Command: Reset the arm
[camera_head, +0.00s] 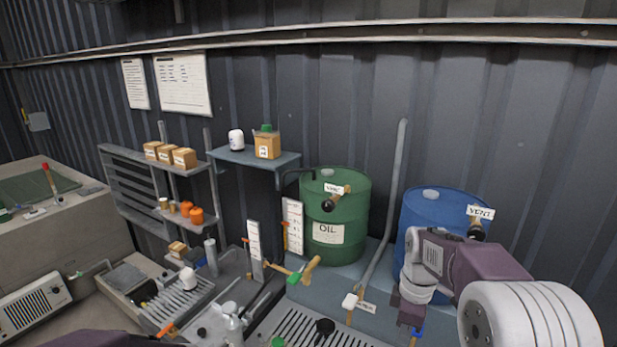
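My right arm comes in from the lower right. Its gripper (411,312) hangs pointing down in front of the blue drum (449,208). The finger gap is too small and too hidden to read. A small blue piece with a tan stem (416,335) shows just below it; I cannot tell whether the gripper touches it. Only a dark purple part of my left arm (100,339) shows at the bottom left edge; its gripper is out of view.
A green oil drum (345,222) stands left of the blue drum, with a leaning grey pipe (387,205) between them. A wall shelf (252,160) holds a bottle and a box. A cluttered bench with a slotted rack (178,305) fills the lower left.

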